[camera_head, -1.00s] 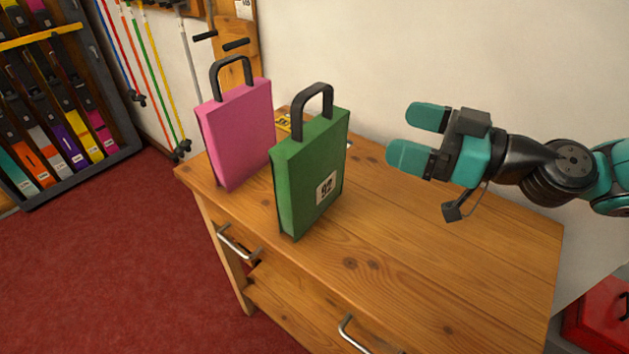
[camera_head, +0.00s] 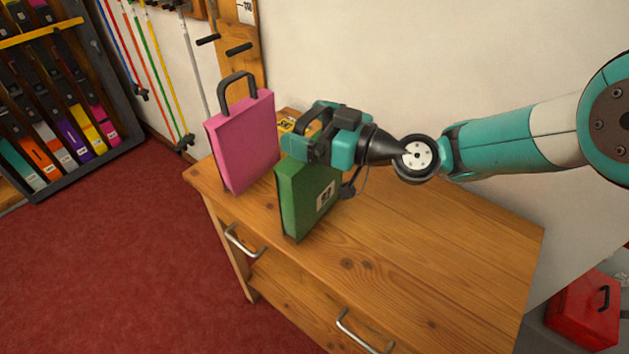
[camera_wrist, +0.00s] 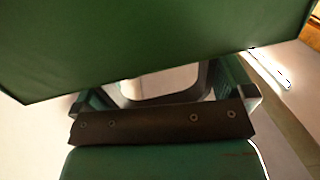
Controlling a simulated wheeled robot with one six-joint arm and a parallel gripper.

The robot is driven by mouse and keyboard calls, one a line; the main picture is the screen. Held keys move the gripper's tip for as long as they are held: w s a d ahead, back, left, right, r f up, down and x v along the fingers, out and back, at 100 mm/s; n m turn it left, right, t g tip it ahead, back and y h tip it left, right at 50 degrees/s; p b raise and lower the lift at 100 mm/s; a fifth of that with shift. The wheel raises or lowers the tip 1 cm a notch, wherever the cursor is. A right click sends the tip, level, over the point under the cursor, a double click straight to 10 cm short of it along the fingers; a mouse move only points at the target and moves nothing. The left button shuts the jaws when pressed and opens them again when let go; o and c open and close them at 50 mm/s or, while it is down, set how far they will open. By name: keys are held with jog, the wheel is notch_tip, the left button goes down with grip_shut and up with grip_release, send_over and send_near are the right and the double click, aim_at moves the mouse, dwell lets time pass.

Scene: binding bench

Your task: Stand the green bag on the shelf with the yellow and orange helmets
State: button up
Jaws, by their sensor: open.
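The green bag (camera_head: 309,193) stands upright on the wooden bench, with a white number label on its face. My gripper (camera_head: 308,140) is open over the top of the bag and covers most of its handle in the head view. In the wrist view the bag's green side (camera_wrist: 150,40) fills the top, and the dark handle (camera_wrist: 206,80) shows between my two fingers (camera_wrist: 165,88). I cannot tell if a finger touches the handle. The shelf and the yellow and orange helmets are not in view.
A pink bag (camera_head: 243,143) with a dark handle stands close to the left of the green one. The bench top (camera_head: 430,250) is clear to the right. A red case (camera_head: 582,312) is at lower right.

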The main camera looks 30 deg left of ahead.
jog(key=shift+a, duration=0.55)
jog(key=c, duration=1.3)
jog(key=shift+r, duration=0.15)
jog(key=shift+c, duration=1)
